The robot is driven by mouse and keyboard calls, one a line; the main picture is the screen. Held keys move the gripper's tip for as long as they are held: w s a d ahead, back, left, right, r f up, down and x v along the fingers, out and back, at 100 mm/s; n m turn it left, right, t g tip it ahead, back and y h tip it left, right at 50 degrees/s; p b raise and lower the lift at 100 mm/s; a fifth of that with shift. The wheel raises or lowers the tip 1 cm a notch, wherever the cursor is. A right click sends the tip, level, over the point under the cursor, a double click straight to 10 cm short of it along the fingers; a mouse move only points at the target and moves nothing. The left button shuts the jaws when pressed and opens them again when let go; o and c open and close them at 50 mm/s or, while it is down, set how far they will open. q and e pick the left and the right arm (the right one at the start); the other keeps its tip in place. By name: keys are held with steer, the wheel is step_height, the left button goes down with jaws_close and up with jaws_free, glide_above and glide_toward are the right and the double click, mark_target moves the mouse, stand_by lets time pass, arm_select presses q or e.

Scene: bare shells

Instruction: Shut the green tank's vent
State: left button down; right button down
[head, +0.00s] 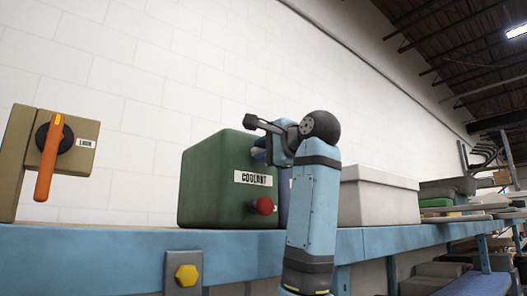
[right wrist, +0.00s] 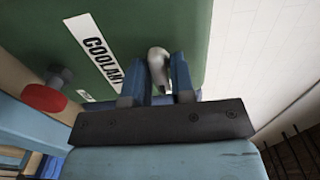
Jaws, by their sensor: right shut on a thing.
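The green tank (head: 215,185) stands on the blue shelf, with a white COOLANT label and a red knob (head: 264,206) low on its front. In the right wrist view, the tank (right wrist: 150,20) fills the upper part, and the red knob (right wrist: 44,98) shows at left. My right gripper (head: 259,152) is at the tank's upper right front. Its two blue fingers are shut on a pale grey lever (right wrist: 158,66) on the tank, beside the label. No writing shows on the lever, and its base is partly hidden. My left gripper is out of view.
A tan panel with an orange handle (head: 49,160) stands left of the tank. A grey bin (head: 380,200) and stacked items are to the right. The blue shelf edge (head: 110,262) runs across the front, with a yellow bolt (head: 186,275). A pale wall stands behind.

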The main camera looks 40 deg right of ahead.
steer(key=shift+n, duration=0.3)
steer(key=shift+f+n+b, duration=0.1)
steer(key=shift+n+b, duration=1.4)
steer(key=shift+n, duration=7.1)
steer(key=c, duration=1.1)
jaws_free()
